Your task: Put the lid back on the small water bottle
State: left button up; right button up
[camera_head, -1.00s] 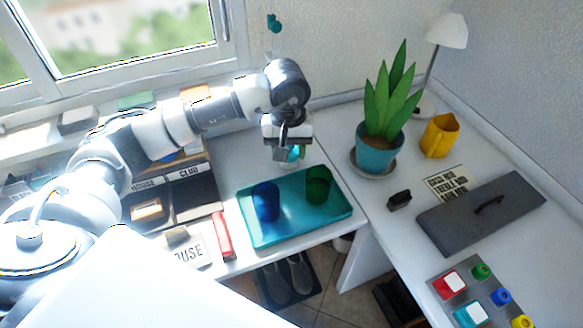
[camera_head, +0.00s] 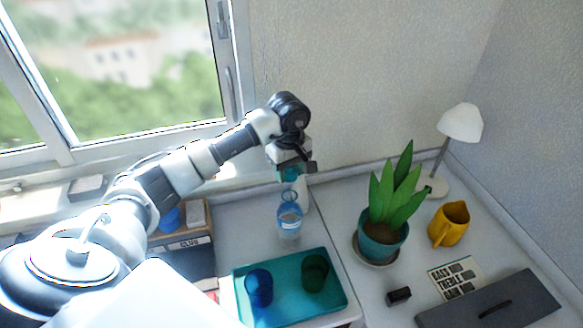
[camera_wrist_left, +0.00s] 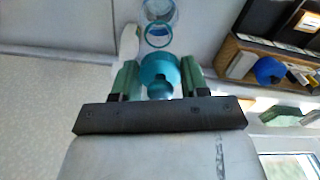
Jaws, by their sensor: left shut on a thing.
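My left gripper (camera_head: 290,170) is shut on a teal lid (camera_head: 288,174) and holds it above the small water bottle. In the left wrist view, the round lid with its knob (camera_wrist_left: 160,78) sits between the green fingers. The small water bottle (camera_head: 289,222) is clear with a blue band and stands upright on the desk behind the tray. Its blue ring-shaped top lies just below the lid in the head view, and the bottle also shows past the lid in the left wrist view (camera_wrist_left: 160,12). I cannot tell the exact gap. My right gripper is not in view.
A teal tray (camera_head: 240,296) with a blue cup (camera_head: 259,288) and a green cup (camera_head: 315,272) lies in front of the bottle. A potted plant (camera_head: 382,240) stands to the right, with a yellow pitcher (camera_head: 450,224) beyond it. A wooden organiser (camera_head: 207,215) is to the left.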

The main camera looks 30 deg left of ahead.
pick_arm(q)
jog(key=shift+f, duration=0.6)
notch_tip(320, 180, down, 4)
jog(key=b, duration=0.3)
jog(key=shift+w+f, duration=0.15)
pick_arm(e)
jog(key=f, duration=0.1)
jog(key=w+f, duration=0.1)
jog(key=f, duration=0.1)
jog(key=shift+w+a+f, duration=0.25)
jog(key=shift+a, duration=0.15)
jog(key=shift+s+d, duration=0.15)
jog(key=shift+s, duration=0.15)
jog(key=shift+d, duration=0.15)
pick_arm(q)
jog(key=shift+b, duration=0.6)
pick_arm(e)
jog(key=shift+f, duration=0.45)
pick_arm(q)
jog(key=shift+f+b, duration=0.15)
jog(key=shift+b, duration=0.4)
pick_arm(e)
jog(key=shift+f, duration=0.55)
